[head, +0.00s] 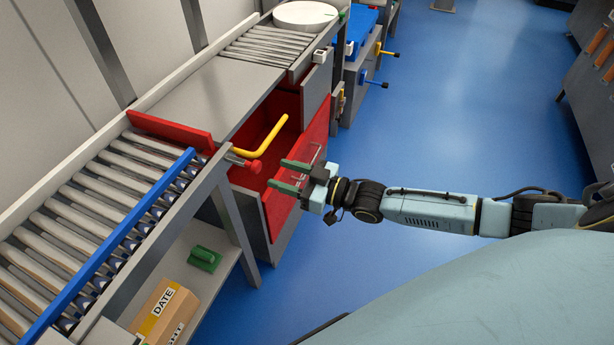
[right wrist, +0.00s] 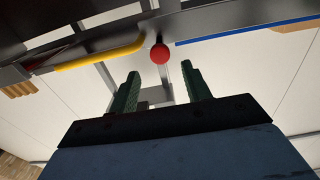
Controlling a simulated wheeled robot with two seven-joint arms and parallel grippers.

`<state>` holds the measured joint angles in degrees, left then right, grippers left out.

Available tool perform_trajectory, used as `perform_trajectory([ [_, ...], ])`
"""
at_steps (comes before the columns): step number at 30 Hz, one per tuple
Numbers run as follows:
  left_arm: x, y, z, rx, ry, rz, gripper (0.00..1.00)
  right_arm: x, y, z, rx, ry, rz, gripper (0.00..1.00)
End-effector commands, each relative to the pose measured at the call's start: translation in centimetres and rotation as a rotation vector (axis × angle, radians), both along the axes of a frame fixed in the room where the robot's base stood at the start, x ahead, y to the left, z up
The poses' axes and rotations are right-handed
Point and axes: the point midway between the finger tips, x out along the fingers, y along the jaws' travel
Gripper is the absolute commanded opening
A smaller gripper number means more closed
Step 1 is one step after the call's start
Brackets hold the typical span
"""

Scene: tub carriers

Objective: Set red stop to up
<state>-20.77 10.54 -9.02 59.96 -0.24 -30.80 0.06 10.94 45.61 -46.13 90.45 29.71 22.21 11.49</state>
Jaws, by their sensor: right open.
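The red stop (head: 172,130) is a red plate standing upright across the end of the roller conveyor, above the rollers. A lever with a red knob (head: 253,165) sticks out from the frame beside it, toward my right gripper. The round knob also shows in the right wrist view (right wrist: 160,54), beyond the fingertips and about centred between them. My right gripper (head: 277,173) is open and empty, its dark green fingers pointing at the knob. A gap shows between fingers and knob. My left gripper is not in view.
A yellow bent handle (head: 270,138) lies just above the knob. An open red drawer (head: 316,135) is close to my right gripper. A blue rail (head: 110,245) runs along the rollers. A cardboard box (head: 163,312) and green block (head: 204,258) are on the lower shelf. Blue floor (head: 450,110) is free.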

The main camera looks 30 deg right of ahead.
Motion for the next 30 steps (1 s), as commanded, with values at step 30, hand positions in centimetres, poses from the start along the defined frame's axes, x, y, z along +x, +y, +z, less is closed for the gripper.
perform_trajectory([
  [30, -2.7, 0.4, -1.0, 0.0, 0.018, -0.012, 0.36, -4.5, -3.7, -0.4, -0.007, 0.004, -0.008, 0.48],
])
